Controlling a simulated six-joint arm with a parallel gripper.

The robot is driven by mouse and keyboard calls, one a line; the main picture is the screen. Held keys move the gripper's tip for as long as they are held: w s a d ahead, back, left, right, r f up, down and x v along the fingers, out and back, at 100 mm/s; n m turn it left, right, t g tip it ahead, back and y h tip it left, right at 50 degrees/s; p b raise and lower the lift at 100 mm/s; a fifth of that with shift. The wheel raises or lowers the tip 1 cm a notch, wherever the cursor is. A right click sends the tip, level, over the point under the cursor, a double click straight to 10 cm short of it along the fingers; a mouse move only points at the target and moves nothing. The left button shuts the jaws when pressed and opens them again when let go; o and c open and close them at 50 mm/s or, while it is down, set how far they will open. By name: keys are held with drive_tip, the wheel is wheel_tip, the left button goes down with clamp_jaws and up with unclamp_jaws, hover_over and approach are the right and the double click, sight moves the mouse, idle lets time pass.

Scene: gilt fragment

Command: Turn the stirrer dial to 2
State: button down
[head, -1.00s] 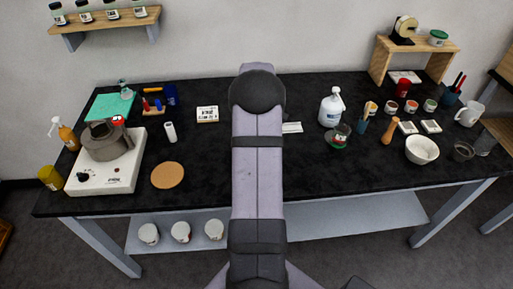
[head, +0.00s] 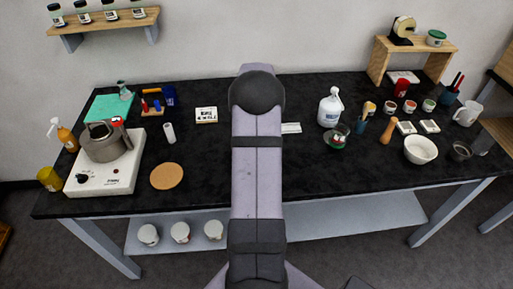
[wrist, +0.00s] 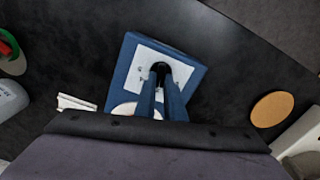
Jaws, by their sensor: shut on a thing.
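The stirrer (wrist: 197,72) is a blue box with a white top panel, seen in the wrist view. Its black dial (wrist: 160,67) stands on the panel between the fingertips of my gripper (wrist: 161,76), which is shut on it. A white round plate shows partly beside the fingers. The marks on the panel are too small to read, so I cannot tell the dial's setting. In the head view my own arm hides the stirrer and my gripper.
A cork mat (head: 167,176) and a white hotplate (head: 122,174) with a grey kettle (head: 104,146) stand left of my arm. A white pump bottle (head: 330,108) and a white bowl (head: 420,150) stand to the right. The black table is clear around the stirrer's front.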

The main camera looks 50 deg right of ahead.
drive_tip(key=c, duration=1.8)
unclamp_jaws()
drive_tip(key=shift+c, duration=0.2)
drive_tip(key=shift+r, duration=0.1)
drive_tip(key=shift+r+b, duration=1.15)
drive_tip(key=shift+r, duration=2.5)
